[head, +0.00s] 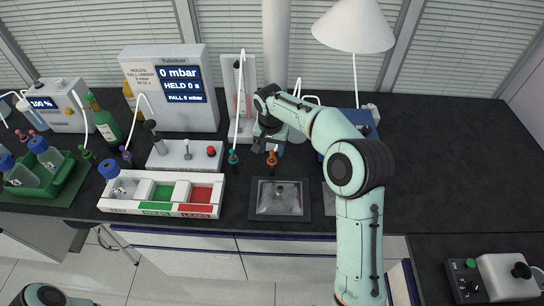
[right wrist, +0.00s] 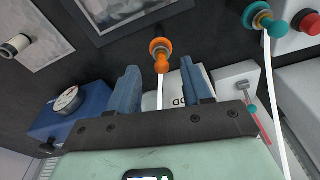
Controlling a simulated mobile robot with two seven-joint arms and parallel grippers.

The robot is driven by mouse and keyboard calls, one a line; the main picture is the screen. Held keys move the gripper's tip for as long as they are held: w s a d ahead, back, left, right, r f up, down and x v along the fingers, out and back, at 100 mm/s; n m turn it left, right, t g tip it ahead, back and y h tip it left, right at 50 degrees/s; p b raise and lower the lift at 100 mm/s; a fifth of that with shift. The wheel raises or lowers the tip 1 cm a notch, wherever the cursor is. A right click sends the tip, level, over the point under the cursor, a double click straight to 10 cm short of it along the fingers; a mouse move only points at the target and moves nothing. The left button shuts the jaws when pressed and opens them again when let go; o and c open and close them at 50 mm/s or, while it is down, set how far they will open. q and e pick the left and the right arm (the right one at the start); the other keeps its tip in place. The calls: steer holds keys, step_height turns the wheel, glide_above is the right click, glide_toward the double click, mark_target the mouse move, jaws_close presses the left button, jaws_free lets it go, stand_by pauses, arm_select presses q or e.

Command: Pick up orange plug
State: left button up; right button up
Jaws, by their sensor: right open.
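The orange plug (head: 272,158) stands on the black bench, just behind the dark-framed metal plate. In the right wrist view the orange plug (right wrist: 160,48) shows a round knob and a flange, with a white tube running from it down between the fingers. My right gripper (head: 266,143) is open, just behind the plug in the head view. In the right wrist view its two blue fingers (right wrist: 162,78) are spread apart, with the plug beyond the tips and nothing held. Of my left arm only a rounded part shows at the bottom left; its gripper is out of view.
A teal plug (head: 233,158) with a white tube stands left of the orange one. The framed plate (head: 279,198) is in front. A tray with green and red sections (head: 160,208) lies left. A blue box (right wrist: 65,110) with a gauge is near the right gripper.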

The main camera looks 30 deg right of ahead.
mark_target(272, 151)
steer(key=f, duration=0.3)
steer(key=shift+w+d, duration=0.1)
steer(key=shift+w, duration=0.15)
jaws_close()
steer(key=shift+r, duration=0.1)
steer(key=shift+r, duration=0.1)
